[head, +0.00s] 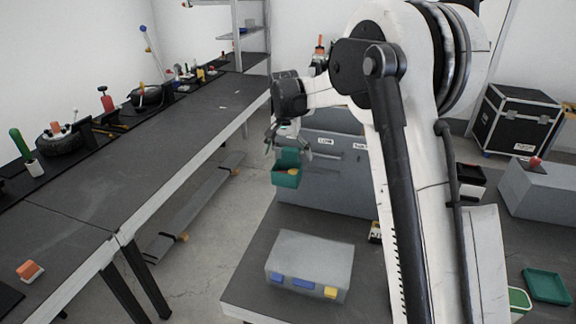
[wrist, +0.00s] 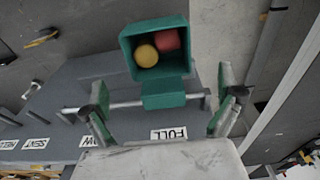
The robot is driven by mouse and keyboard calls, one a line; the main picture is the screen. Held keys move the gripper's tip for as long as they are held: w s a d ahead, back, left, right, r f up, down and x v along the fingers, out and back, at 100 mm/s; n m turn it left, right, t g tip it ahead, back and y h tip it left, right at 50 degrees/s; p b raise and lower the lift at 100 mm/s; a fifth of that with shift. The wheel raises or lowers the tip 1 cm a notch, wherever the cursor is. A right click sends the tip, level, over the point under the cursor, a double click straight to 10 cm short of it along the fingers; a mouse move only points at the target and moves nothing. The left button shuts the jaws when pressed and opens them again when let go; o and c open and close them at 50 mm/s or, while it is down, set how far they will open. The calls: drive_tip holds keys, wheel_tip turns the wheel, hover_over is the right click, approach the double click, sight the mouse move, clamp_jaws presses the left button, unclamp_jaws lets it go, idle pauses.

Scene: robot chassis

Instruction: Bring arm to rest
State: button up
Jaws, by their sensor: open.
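My arm reaches out from the right in the head view. My gripper (head: 283,146) is at its end, in front of the left part of a grey labelled cabinet (head: 345,188). In the wrist view my gripper (wrist: 160,105) is open, with its two green-padded fingers spread wide and nothing gripped. A small green bin (head: 286,178) is just below the gripper and close to the cabinet front. In the wrist view the green bin (wrist: 157,82) holds a yellow and a red item, and its tab lies between the fingers, apart from both.
A long dark workbench (head: 150,150) with tools runs along the left. A grey case (head: 310,262) with blue and yellow latches sits on the front table. A green tray (head: 547,286) and a grey box (head: 541,188) are at right. Floor shows between bench and table.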

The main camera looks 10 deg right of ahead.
drive_tip(key=s+r+n+t, duration=0.1)
drive_tip(key=s+r, duration=1)
drive_tip(key=s+d+r+n+t+b, duration=0.1)
drive_tip(key=s+r+n+t+b, duration=0.1)
drive_tip(key=s, duration=0.9)
drive_tip(key=s+f+n+t, duration=0.1)
drive_tip(key=s+f, duration=0.1)
drive_tip(key=s, duration=0.5)
drive_tip(key=s+f+n+t+b, duration=0.1)
drive_tip(key=s+f, duration=0.2)
drive_tip(key=s, duration=0.4)
drive_tip(key=s+d+f+t, duration=0.1)
drive_tip(key=s+f, duration=0.2)
drive_tip(key=s, duration=0.4)
drive_tip(key=shift+f+n+y, duration=0.2)
drive_tip(key=shift+n+y, duration=0.1)
drive_tip(key=shift+n, duration=0.1)
